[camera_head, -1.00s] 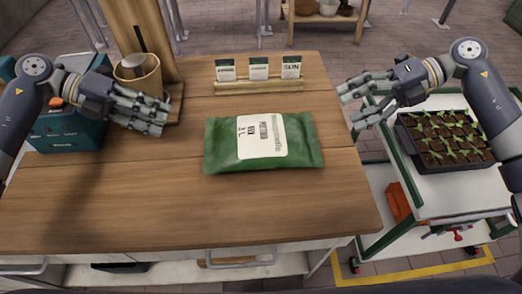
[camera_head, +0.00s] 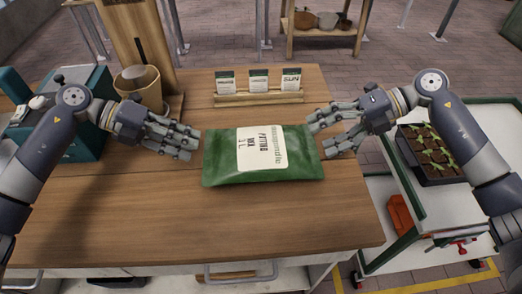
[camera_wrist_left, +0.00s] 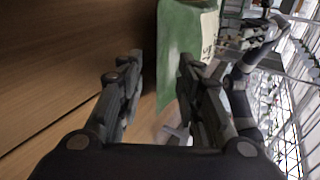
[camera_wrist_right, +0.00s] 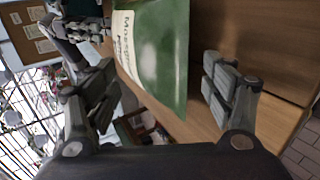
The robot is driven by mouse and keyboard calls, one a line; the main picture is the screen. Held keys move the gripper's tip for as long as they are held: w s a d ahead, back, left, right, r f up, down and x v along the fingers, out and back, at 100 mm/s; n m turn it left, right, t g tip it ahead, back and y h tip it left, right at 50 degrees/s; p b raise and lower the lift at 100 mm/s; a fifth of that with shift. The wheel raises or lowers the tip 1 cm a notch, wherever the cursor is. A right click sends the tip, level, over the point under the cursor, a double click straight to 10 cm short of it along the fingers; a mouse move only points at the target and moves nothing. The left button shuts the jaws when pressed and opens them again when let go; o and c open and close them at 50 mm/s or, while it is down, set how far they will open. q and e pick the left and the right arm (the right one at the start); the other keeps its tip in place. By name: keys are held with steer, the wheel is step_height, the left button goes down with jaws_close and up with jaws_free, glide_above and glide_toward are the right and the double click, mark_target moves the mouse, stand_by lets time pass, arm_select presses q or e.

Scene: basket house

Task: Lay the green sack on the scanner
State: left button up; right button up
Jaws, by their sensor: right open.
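The green sack (camera_head: 222,160) with a white label lies flat on the wooden table, in the middle of the head view. My left gripper (camera_head: 188,143) is open just left of the sack's left edge; in the left wrist view the sack (camera_wrist_left: 178,45) shows beyond its parted fingers. My right gripper (camera_head: 321,133) is open at the sack's right edge; in the right wrist view the sack (camera_wrist_right: 165,50) reaches between its fingers. I cannot tell whether they touch it. A teal device (camera_head: 88,143) at the table's left, partly hidden by my left arm, may be the scanner.
A wooden rack (camera_head: 258,97) with seed packets stands behind the sack. A pot (camera_head: 140,85) stands by a wooden post at the back left. A cart with a seedling tray (camera_head: 432,170) is at the right. The table's front (camera_head: 200,230) is clear.

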mark_target(206, 151)
arm_select(q)
steer(key=shift+x, duration=1.95)
arm_select(e)
steer(key=shift+x, duration=1.95)
arm_select(q)
steer(key=shift+c, duration=0.3)
arm_select(e)
steer(key=shift+c, duration=0.3)
